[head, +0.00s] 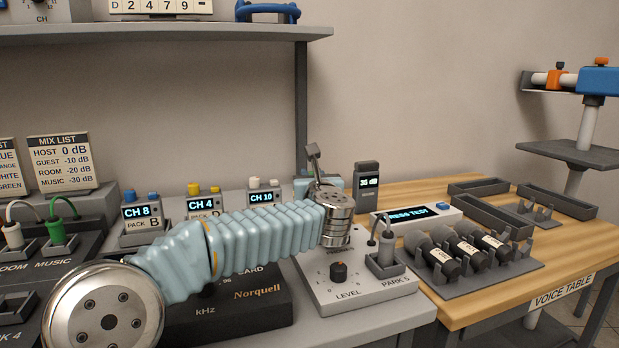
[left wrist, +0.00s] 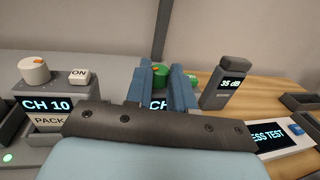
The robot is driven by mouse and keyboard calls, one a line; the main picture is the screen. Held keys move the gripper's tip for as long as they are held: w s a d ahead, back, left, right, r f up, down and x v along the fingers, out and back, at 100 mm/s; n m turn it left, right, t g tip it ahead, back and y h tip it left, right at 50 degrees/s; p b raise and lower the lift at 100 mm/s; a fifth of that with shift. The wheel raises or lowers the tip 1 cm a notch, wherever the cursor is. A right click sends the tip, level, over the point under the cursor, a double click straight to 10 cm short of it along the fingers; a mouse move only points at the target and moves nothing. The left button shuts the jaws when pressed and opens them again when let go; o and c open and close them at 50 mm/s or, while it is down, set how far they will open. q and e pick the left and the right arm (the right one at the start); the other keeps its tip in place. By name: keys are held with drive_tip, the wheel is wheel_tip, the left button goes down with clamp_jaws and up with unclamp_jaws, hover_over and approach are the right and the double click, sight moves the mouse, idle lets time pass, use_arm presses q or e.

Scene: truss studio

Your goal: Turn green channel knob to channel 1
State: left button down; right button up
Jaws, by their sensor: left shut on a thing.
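The green channel knob (left wrist: 160,76) shows in the left wrist view, on top of a pack whose display (left wrist: 158,104) reads "CH"; its number is hidden by my right-hand finger. My left gripper (left wrist: 166,84) is shut on the green knob, one blue finger on each side. In the head view my left gripper (head: 318,187) is at the far end of my arm, behind the silver wrist. My right gripper is in neither view.
Packs reading CH 8 (head: 142,212), CH 4 (head: 203,204) and CH 10 (head: 263,198) stand left of my gripper. A 35 dB meter (head: 367,181) stands close on the right. A panel with a LEVEL knob (head: 339,272) lies in front. A shelf (head: 160,34) hangs above.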

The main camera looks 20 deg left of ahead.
use_arm(q)
drive_tip(key=shift+w+d+n+g+y, duration=0.1)
drive_tip(key=shift+n+g+y, duration=0.3)
drive_tip(key=shift+n+y, duration=0.25)
drive_tip(key=shift+w+d+n+g+y, duration=0.1)
drive_tip(key=shift+n+g+y, duration=0.35)
drive_tip(key=shift+y, duration=0.7)
drive_tip(key=c, duration=0.9)
unclamp_jaws()
drive_tip(key=shift+c, duration=0.2)
